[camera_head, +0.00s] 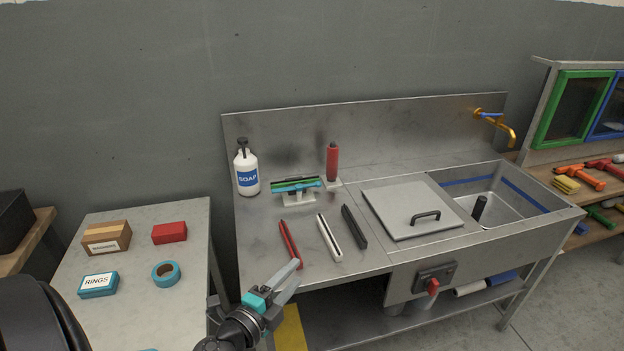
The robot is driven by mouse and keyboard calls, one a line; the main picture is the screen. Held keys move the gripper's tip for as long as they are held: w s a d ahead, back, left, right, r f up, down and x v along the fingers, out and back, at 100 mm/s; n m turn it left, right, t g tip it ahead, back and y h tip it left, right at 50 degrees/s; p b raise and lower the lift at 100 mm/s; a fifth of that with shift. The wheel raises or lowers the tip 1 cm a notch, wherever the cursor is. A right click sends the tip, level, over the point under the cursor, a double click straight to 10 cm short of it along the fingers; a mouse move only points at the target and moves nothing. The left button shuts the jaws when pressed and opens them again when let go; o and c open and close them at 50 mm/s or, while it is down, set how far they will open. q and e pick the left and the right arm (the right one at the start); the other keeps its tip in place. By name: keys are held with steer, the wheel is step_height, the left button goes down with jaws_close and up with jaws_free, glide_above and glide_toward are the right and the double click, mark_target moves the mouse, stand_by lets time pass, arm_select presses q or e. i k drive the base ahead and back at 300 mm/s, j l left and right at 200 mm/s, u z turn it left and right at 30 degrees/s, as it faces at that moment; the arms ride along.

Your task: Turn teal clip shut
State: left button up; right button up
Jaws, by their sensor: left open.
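A teal, long, narrow clip (307,183) appears on a small pale stand (296,198) at the back of the steel counter, beside a green and a dark strip. It is too small to tell whether it is open or shut. My left gripper (287,278) is open and empty at the counter's front edge, well in front of the stand and not touching it. My right gripper is not in view.
Red (289,243), white (328,238) and black (355,227) bars lie between the front edge and the stand. A soap bottle (246,172) and red bottle (332,162) flank the stand. A lidded board (410,203) and sink (495,205) are to the right.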

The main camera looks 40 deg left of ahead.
mark_target(298, 187)
steer(key=i+j, duration=1)
steer(key=j, duration=0.2)
